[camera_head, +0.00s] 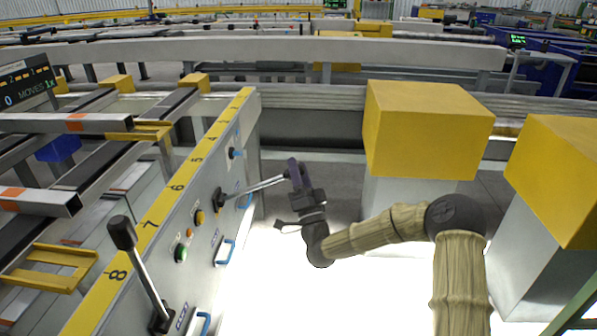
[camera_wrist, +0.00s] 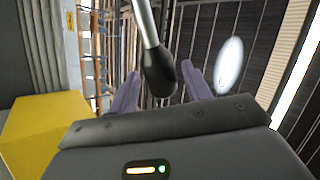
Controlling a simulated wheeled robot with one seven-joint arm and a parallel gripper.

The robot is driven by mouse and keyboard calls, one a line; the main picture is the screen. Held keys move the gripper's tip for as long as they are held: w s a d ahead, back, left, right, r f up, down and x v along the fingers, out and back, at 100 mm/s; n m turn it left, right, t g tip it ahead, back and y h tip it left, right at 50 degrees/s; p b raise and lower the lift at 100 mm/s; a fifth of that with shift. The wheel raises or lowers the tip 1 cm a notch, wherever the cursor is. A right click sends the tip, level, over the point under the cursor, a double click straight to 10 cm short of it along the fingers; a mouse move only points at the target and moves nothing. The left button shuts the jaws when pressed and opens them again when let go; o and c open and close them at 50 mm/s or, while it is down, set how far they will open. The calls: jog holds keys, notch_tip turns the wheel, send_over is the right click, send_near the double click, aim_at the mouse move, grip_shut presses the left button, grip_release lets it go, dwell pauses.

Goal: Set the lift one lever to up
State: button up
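Two levers with black knobs stand on the sloping grey panel (camera_head: 205,165). The far lever (camera_head: 250,187) reaches out to the right from the panel, and its knob end is at my gripper (camera_head: 293,170). In the wrist view, this lever's black knob (camera_wrist: 158,74) sits between the two purple fingers of my gripper (camera_wrist: 160,88). The fingers are apart, with a gap visible on the knob's right. The near lever (camera_head: 143,268) leans up and left, with its knob over the yellow strip. The small labels by the levers are too small to read.
A yellow numbered strip (camera_head: 178,187) runs along the panel's top edge. Blue handles (camera_head: 225,251) and green, yellow and blue buttons sit on the panel face. A display (camera_head: 28,82) at upper left reads "MOVES".

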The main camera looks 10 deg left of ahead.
jog(key=shift+s, duration=0.1)
jog(key=p+v, duration=0.1)
jog(key=v, duration=1.6)
jog(key=shift+s+p, duration=0.15)
jog(key=shift+p, duration=0.25)
